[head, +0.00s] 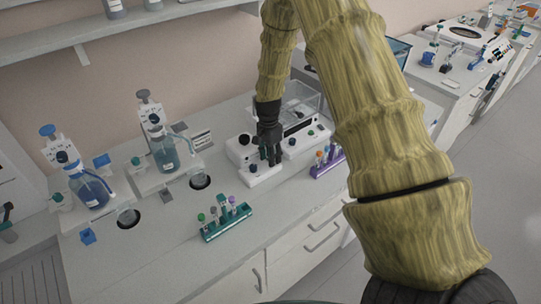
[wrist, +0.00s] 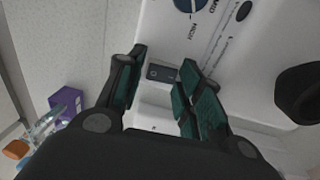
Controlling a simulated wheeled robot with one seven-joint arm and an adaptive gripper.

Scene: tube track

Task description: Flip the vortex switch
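The vortex is a white device (head: 259,178) on the bench at the centre of the head view, partly hidden by my gripper (head: 271,160). In the wrist view its white top (wrist: 232,50) fills the upper right, with a blue dial (wrist: 187,4) and lettering. A small dark rocker switch (wrist: 161,73) shows between the fingertips of my gripper (wrist: 163,75). The fingers are apart, one on each side of the switch, with nothing held. I cannot tell whether the fingertips touch the device, or which way the switch is set.
A teal tube rack (head: 226,222) stands in front on the bench, and a purple rack (head: 327,162) is close to the right. Bottles with dispensers (head: 90,190) stand at the left. The bench between the vortex and teal rack is clear.

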